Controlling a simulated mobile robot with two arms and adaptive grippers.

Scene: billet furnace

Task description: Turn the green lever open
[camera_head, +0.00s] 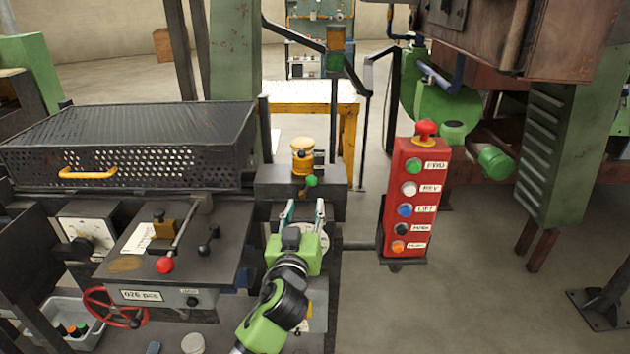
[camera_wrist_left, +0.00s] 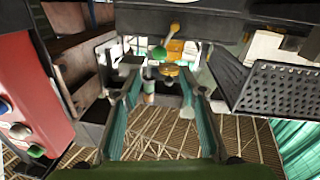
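The green lever shows as a small green ball knob (camera_head: 311,181) on a dark box, just below a yellow cylindrical fitting (camera_head: 302,157). In the left wrist view the green knob (camera_wrist_left: 158,53) hangs on a short yellow arm, beyond and slightly above the fingertips. My left gripper (camera_head: 304,208) is in front of the dark box, below the knob in the head view. Its two fingers are spread apart with nothing between them, and they appear clear of the knob. My right gripper is in neither view.
A red button panel (camera_head: 408,200) stands to the right of the left gripper. A console with a red-knobbed lever (camera_head: 166,264) and red handwheel (camera_head: 115,308) is at left. A black perforated cover (camera_head: 130,140) is behind it. Open floor lies right of the button panel.

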